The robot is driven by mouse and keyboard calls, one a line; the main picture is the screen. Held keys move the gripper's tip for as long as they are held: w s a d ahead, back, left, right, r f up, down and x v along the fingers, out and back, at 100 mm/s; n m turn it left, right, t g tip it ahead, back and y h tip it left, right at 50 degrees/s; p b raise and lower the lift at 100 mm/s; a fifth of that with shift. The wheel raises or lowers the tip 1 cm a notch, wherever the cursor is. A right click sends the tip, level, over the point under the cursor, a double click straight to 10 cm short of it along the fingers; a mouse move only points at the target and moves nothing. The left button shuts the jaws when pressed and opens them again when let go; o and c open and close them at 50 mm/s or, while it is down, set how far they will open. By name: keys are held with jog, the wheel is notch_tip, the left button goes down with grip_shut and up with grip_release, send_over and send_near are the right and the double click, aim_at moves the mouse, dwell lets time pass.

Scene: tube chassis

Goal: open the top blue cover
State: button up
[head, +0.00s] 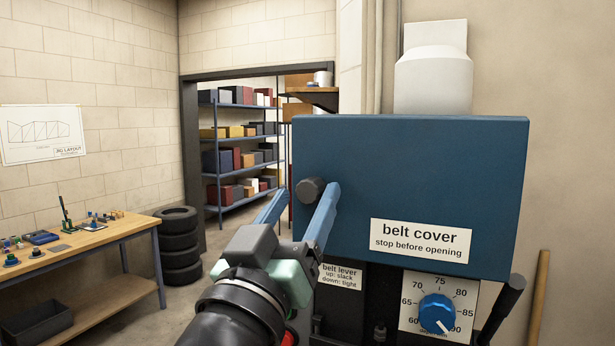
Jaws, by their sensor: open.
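The blue belt cover (410,165) is a wide box on the upper part of a machine at the right, and it appears shut. Its label reads "belt cover, stop before opening". A dark round knob (310,189) sits near the left edge of its front. My gripper (306,192) is open, with its two blue fingers pointing toward the cover. In the picture the knob lies between the fingertips, close to the right finger. I cannot tell whether either finger touches it.
Below the cover are a belt lever label (339,276), a blue dial (437,313) and a dark handle (502,303). A white housing (434,75) rises behind the cover. A workbench (90,240) and stacked tyres (179,248) stand at the left. Floor shows clear beyond them.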

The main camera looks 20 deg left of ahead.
jog(key=shift+w+r, duration=0.2)
jog(key=shift+w, duration=0.45)
grip_shut()
dwell(1.0)
